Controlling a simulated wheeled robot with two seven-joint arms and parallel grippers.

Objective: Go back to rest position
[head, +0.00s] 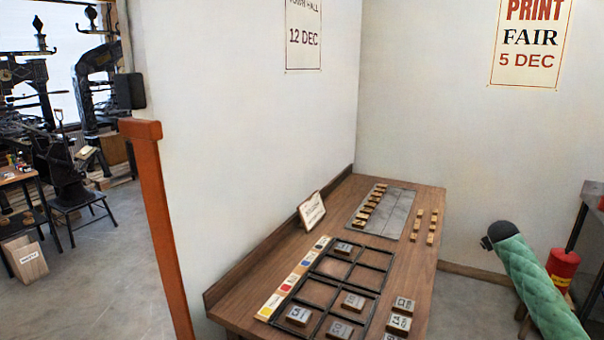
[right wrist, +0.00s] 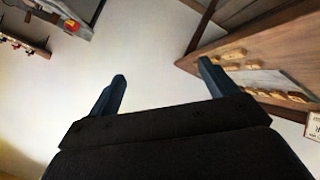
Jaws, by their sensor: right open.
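My right gripper (right wrist: 163,80) shows in the right wrist view, its two dark blue fingers wide apart. It is open with nothing between the fingers. A pale bare surface lies beyond it, and the wooden table edge (right wrist: 215,47) with small wooden pieces is to the right of the fingers, apart from them. Neither gripper shows in the head view, and my left gripper is in no view. The wooden table (head: 413,262) stands against the wall in the head view, with a dark divided frame (head: 336,270) holding several letter blocks.
Loose blocks (head: 403,305) lie right of the frame. A grey plate (head: 394,213) with small wooden pieces lies at the back. An orange post (head: 165,220) stands left of the table.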

